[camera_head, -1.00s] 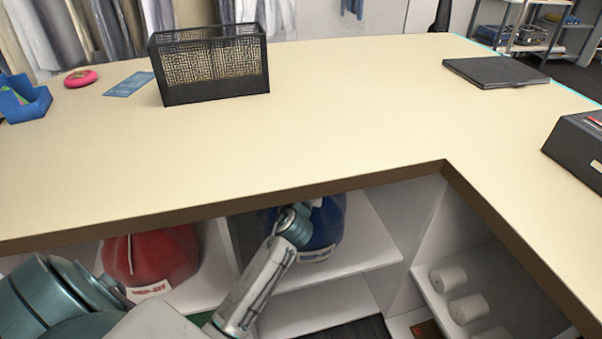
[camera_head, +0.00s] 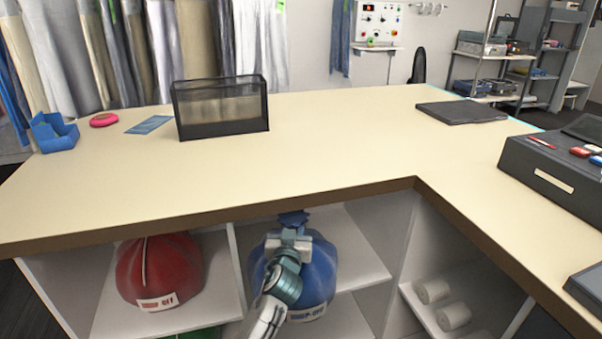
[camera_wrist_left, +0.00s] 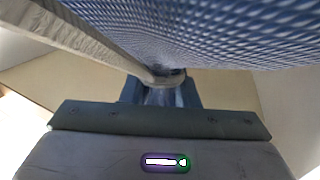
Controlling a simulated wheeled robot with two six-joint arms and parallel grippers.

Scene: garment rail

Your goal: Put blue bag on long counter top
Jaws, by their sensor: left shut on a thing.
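The blue bag (camera_head: 312,268) is in the shelf compartment under the counter in the head view, with a white label low on its front. My left gripper (camera_head: 291,232) is shut on the gathered neck of the bag. In the left wrist view the blue fabric (camera_wrist_left: 230,30) fills the upper part, and the gripper (camera_wrist_left: 160,88) closes around it. The long counter top (camera_head: 330,150) is a cream surface above the compartment. The bag's tuft (camera_head: 293,217) shows just below the counter's front edge. My right gripper is out of view.
A red bag (camera_head: 160,270) sits in the compartment to the left, behind a white divider. On the counter stand a black mesh basket (camera_head: 220,107), a blue dispenser (camera_head: 54,132) and a dark flat case (camera_head: 461,112). A black register (camera_head: 555,165) is at the right. The counter's middle is clear.

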